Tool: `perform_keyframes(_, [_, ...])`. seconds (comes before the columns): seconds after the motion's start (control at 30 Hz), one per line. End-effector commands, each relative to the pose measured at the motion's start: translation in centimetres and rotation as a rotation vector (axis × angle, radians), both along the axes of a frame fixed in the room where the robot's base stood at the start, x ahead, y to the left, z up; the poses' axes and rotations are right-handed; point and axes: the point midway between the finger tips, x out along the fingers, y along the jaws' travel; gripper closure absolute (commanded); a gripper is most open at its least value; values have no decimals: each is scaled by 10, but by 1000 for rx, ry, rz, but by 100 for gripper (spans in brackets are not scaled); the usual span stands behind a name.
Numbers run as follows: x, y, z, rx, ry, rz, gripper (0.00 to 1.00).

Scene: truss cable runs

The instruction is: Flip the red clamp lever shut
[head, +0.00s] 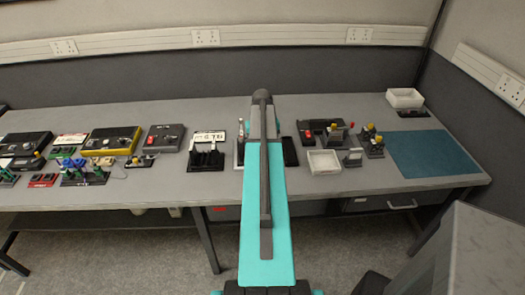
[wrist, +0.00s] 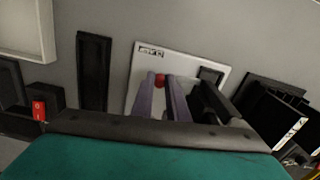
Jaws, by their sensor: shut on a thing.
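The clamp's white base plate (wrist: 142,70), with a small printed label (wrist: 150,50), lies on the grey bench in the wrist view. The red lever tip (wrist: 159,82) shows as a small round red spot above the plate. My gripper (wrist: 161,86) is over the plate, its two greyish fingers shut with the red tip between their ends. The rest of the lever is hidden behind the fingers, and its angle cannot be told. In the head view my own teal arm hides the clamp and the gripper.
In the wrist view, a narrow black tray (wrist: 93,72) and a white tray (wrist: 27,32) lie left of the plate. A red switch (wrist: 38,110) is at lower left. A black slotted rack (wrist: 272,108) stands close on the right. A blue-green mat (head: 432,153) lies at the bench's right.

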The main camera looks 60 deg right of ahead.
Motion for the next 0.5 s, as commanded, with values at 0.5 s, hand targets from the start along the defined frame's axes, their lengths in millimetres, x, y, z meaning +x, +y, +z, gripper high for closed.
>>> perform_keyframes(0.5, [-1,3,0,2,-1,-103,100])
